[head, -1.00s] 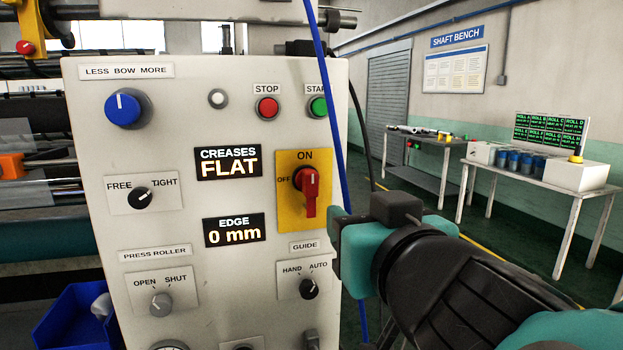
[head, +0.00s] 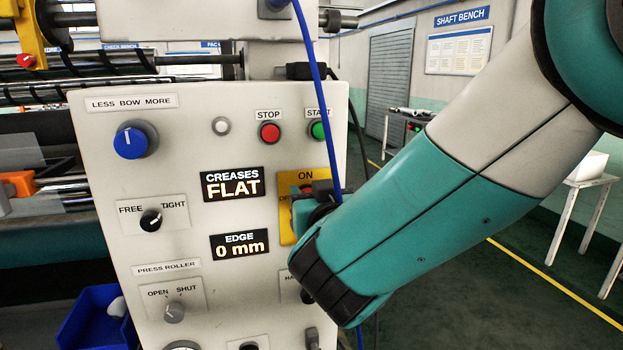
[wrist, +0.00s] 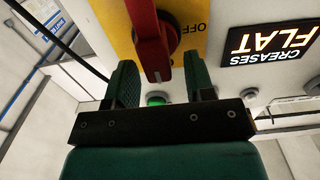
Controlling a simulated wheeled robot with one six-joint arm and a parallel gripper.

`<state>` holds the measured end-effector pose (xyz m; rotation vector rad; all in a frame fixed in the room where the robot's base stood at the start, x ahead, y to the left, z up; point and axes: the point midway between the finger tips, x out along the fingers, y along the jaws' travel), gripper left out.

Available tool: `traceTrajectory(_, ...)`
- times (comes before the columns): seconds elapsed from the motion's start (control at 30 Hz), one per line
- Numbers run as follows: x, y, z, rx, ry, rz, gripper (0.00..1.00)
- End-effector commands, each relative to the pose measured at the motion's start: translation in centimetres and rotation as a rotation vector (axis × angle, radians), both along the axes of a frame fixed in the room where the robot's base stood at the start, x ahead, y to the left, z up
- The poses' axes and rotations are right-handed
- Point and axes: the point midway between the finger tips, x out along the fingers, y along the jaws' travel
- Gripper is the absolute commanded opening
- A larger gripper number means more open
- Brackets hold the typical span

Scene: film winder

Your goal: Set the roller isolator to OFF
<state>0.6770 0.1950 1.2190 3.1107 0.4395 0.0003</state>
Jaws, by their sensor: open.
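The roller isolator has a yellow plate (head: 287,225) marked ON at the top, on the grey control panel's right side. In the wrist view, which shows the panel upside down, the red handle (wrist: 149,35) stands upright in line with ON, and the OFF mark (wrist: 197,27) is off to one side. My gripper (wrist: 161,72) is open, with one green finger on each side of the handle's line. Whether the fingers touch the handle or reach around it, I cannot tell.
The CREASES display (head: 232,184) and EDGE display (head: 239,245) sit left of the isolator. STOP (head: 269,133) and START (head: 318,130) buttons are above it. A blue cable (head: 318,60) hangs in front of the panel's right edge.

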Motion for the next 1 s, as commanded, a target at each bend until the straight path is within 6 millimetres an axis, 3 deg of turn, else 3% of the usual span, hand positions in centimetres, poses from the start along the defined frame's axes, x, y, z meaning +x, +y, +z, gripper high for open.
traceTrajectory(0.4,0.96,0.24,-0.08,0.0,0.0,-0.001,0.49)
traceTrajectory(0.53,0.94,0.24,-0.07,0.0,0.0,-0.001,0.21)
traceTrajectory(0.57,0.94,0.23,-0.07,0.0,0.0,-0.001,0.19)
traceTrajectory(1.0,0.87,0.39,-0.17,-0.084,-0.025,0.0,0.19)
